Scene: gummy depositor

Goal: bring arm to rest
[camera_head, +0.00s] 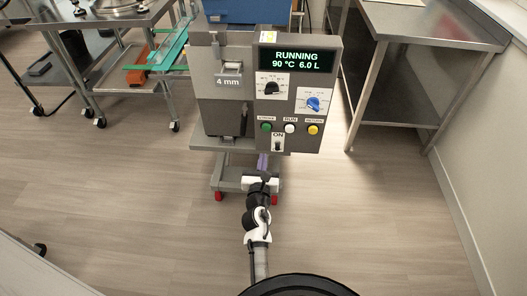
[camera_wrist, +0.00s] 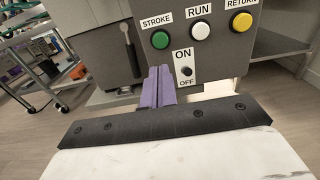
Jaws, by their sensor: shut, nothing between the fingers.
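My arm reaches forward from the bottom of the head view, toward the grey depositor machine (camera_head: 225,110). My gripper (camera_head: 263,161) is at the arm's far end, just below the machine's control panel (camera_head: 296,95). In the wrist view its purple fingers (camera_wrist: 158,87) are together with nothing between them. They point toward the panel, below and left of the ON/OFF switch (camera_wrist: 185,71); whether they touch the machine I cannot tell. The display (camera_head: 295,60) reads RUNNING, 90 °C, 6.0 L. The switch also shows in the head view (camera_head: 278,146).
The machine stands on a cart with red casters (camera_head: 219,196). A steel table (camera_head: 425,22) is at the right, beside the wall. A wheeled steel cart (camera_head: 100,20) and a green rail (camera_head: 160,60) are at the left. The floor (camera_head: 130,200) around my arm is clear.

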